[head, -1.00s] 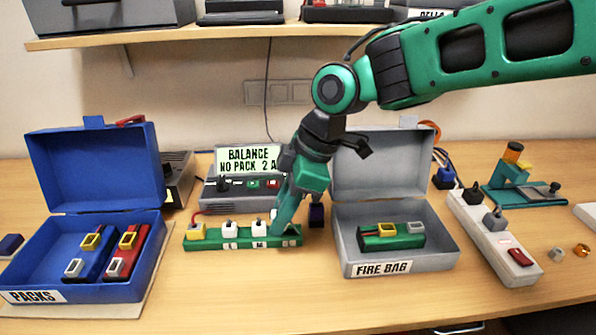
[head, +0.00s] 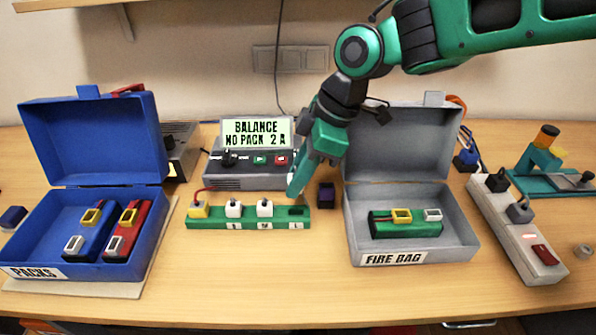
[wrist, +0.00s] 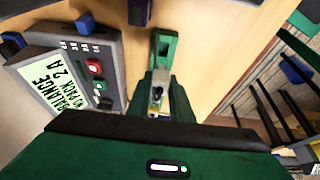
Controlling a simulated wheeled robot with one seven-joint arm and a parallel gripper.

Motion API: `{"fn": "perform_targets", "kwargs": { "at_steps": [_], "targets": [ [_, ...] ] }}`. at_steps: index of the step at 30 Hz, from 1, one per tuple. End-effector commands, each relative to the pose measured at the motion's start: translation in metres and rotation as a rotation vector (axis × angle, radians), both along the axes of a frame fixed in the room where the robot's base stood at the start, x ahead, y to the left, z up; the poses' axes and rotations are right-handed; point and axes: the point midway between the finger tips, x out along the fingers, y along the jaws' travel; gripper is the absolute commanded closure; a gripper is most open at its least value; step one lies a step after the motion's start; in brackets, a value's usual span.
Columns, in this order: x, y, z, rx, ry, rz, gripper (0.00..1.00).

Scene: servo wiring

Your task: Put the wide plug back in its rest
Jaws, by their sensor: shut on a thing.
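My gripper (head: 293,194) is above and just behind the right end of the green rest strip (head: 220,222), shut. In the wrist view my gripper (wrist: 160,90) points at the strip, with a small pale plug (wrist: 160,78) by the fingertips. I take it for the wide plug; its shape is mostly hidden, and in the head view the fingers hide it. The strip's right slot (head: 296,211), over the label L, is empty and dark. A yellow plug (head: 198,209) and two white plugs (head: 234,209) (head: 265,208) sit in the other slots.
The balance charger (head: 250,165) stands behind the strip, reading "NO PACK 2 A". A dark purple block (head: 326,195) stands just right of the strip. The blue packs case (head: 40,262) is left; the grey fire bag box (head: 470,240), holding a green pack (head: 385,229), is right. The table front is clear.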

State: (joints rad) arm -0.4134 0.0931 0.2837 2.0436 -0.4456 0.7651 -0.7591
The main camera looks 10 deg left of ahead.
Motion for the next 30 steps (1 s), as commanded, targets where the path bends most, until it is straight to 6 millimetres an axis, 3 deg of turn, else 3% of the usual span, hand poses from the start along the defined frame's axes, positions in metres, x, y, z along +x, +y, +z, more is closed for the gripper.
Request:
{"fn": "perform_targets", "kwargs": {
  "at_steps": [15,30],
  "targets": [
    [0.000,0.000,-0.041,-0.001,0.001,-0.001,1.00],
    [0.000,0.000,-0.049,0.000,-0.001,0.000,1.00]
  ]
}}
